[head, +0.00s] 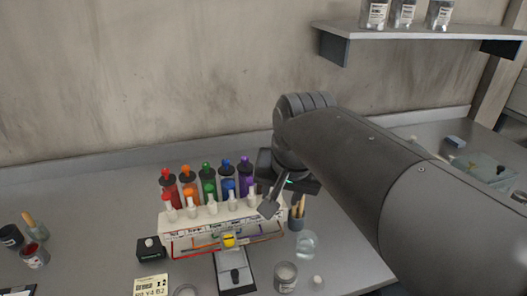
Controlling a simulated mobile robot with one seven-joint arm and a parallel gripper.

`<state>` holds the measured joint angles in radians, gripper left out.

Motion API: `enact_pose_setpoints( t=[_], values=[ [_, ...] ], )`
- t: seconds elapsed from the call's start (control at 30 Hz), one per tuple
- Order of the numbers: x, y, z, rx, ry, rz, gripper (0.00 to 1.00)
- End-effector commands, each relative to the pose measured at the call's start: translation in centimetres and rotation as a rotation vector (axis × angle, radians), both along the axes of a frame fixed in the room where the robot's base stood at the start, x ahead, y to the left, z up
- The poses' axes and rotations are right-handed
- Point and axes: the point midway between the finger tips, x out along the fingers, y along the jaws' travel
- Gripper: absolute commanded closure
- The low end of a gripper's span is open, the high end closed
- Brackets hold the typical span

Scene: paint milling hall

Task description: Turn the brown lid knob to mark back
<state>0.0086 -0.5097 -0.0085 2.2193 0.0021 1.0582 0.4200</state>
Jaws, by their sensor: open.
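I cannot pick out a brown lid knob with a mark in the head view. My gripper (271,206) hangs over the right end of a white rack (208,228), its grey fingertip pointing down and left. It is open, and I see nothing between its jaws; part of it is hidden by my arm. A small black box with a pale knob (150,249) stands to the left of the rack.
A black stand with a yellow part (229,240) is before the rack. A cup of wooden handles (296,222), a clear glass (306,244) and a jar (286,276) stand on the right. Two small pots (35,256) are far left. A shelf (420,31) holds jars. The table's left-middle is clear.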

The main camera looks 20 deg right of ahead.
Motion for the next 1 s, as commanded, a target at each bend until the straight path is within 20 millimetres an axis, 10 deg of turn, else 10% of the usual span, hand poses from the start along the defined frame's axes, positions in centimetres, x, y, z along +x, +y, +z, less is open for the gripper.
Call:
enact_pose_setpoints(
  t=[0.3,0.7,1.0],
  values=[
    [9.4,-1.0,4.3,0.158,0.144,-0.508,0.58],
    [20.5,-2.5,5.3,0.251,0.282,-1.155,0.58],
    [23.6,-3.0,4.7,0.259,0.313,-1.373,0.58]
  ],
)
